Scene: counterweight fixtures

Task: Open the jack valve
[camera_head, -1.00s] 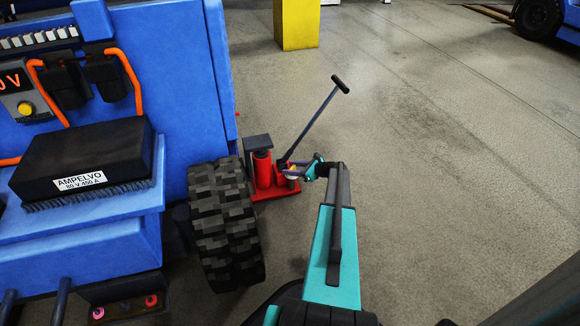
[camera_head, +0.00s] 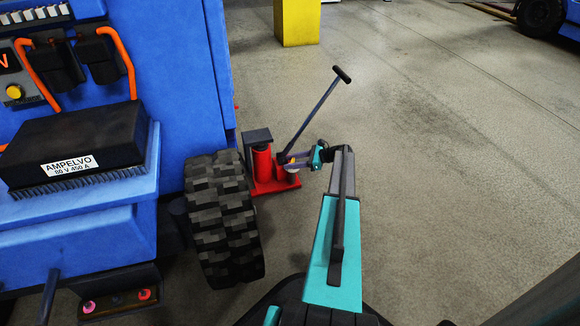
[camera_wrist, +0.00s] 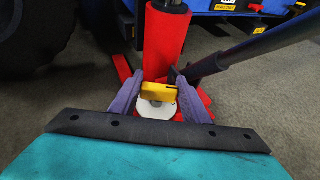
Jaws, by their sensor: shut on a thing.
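The red jack (camera_head: 262,163) stands on the floor beside the truck's wheel in the head view; its red cylinder (camera_wrist: 165,42) rises behind my fingers in the wrist view. The jack valve appears as a yellow bar (camera_wrist: 158,94) above a pale round disc (camera_wrist: 157,108). My gripper (camera_wrist: 160,98) is shut on the yellow valve, with one purple finger on each side. In the head view my gripper (camera_head: 290,160) reaches the jack from the right, and the valve is mostly hidden there.
The jack's long dark handle (camera_head: 315,108) leans up to the right, close beside my gripper. The chunky tyre (camera_head: 223,225) and blue truck (camera_head: 180,95) stand at left. A yellow post (camera_head: 298,22) is behind. Floor to the right is clear.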

